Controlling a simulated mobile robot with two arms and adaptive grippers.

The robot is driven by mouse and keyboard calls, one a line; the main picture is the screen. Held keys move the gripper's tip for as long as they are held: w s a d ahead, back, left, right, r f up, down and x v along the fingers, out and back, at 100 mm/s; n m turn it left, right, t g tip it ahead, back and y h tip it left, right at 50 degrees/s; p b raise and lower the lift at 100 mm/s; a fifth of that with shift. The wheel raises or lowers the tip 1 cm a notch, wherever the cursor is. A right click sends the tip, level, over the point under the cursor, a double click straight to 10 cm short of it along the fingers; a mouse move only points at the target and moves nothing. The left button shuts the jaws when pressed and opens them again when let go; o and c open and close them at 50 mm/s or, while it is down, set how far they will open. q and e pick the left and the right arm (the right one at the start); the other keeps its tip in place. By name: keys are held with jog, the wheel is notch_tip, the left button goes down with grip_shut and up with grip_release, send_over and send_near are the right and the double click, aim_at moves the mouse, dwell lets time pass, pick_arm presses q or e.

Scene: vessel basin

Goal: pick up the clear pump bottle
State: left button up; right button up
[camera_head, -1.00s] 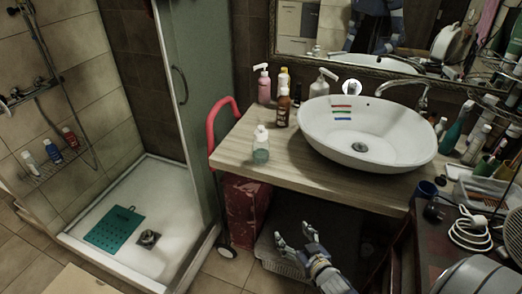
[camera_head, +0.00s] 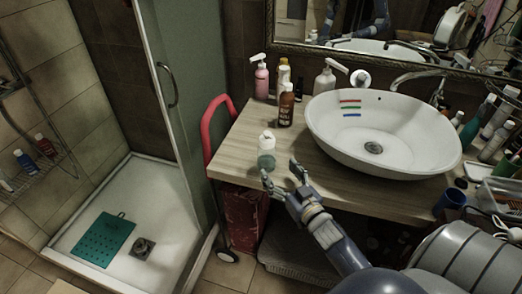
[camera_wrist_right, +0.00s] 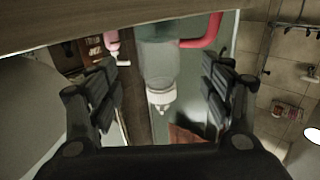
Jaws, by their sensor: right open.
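The clear pump bottle (camera_head: 266,152) stands upright near the front left edge of the wooden counter, with a pale cap and pale green contents. In the right wrist view, which looks upside down, the bottle (camera_wrist_right: 158,62) appears between the two fingers, with its cap (camera_wrist_right: 160,97) pointing down. My right gripper (camera_head: 281,173) is open and empty, just in front of and to the right of the bottle, near the counter edge. Its dark fingers (camera_wrist_right: 160,92) are spread on both sides of the bottle's outline. I cannot tell whether they touch it. My left gripper is not in view.
A brown bottle (camera_head: 286,105), a pink pump bottle (camera_head: 261,80) and a white pump bottle (camera_head: 324,80) stand behind. The white basin (camera_head: 400,150) is to the right. A red rail (camera_head: 210,128) curves at the counter's left side. Free counter (camera_head: 236,140) lies left of the bottle.

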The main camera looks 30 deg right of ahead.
aim_at(271, 160)
jog(key=w+b, duration=0.1)
jog(key=w, duration=0.2)
jog(key=shift+w+d+r, duration=0.1)
jog(key=shift+w+r, duration=0.1)
jog(key=shift+w+f+b, duration=0.1)
jog(key=shift+w+b, duration=0.2)
jog(key=shift+w, duration=0.1)
jog(key=w, duration=0.1)
jog(key=w+b, duration=0.1)
jog(key=w, duration=0.2)
jog(key=shift+w+d+b, duration=0.2)
jog(key=shift+d+b, duration=0.1)
jog(key=shift+b, duration=0.1)
jog(key=shift+w, duration=0.15)
jog(key=shift+c, duration=1.4)
jog(key=c, duration=0.4)
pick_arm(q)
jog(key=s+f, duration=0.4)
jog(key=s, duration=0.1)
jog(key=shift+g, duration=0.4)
pick_arm(e)
jog(key=c, duration=0.5)
